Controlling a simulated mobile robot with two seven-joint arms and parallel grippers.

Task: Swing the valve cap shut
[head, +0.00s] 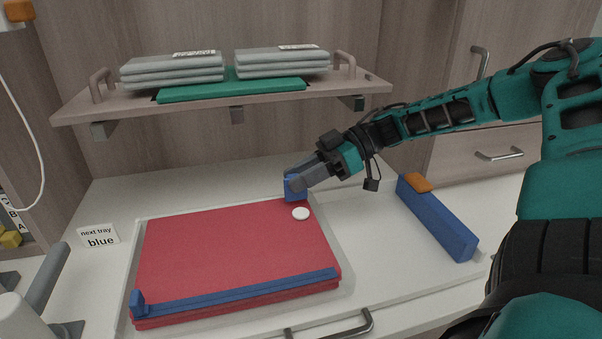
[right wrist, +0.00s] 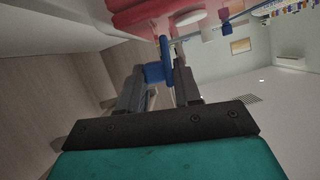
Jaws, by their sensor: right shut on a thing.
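A red pad (head: 235,250) lies flat on the white counter, with a blue bar (head: 240,292) along its front edge. A small white disc (head: 301,213) lies on the pad near its far right corner. It also shows in the right wrist view (right wrist: 190,18). My right gripper (head: 297,182) is shut on a blue piece (head: 293,190) standing at that corner, just behind the disc. The blue piece shows between the fingers in the right wrist view (right wrist: 157,73). I cannot tell whether the disc or the blue piece is the valve cap. My left gripper is not in view.
A shelf (head: 75,112) with folded grey pads (head: 172,70) is above the back of the counter. A "next tray blue" sign (head: 98,236) is left. Grey-white equipment (head: 20,318) fills the lower left.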

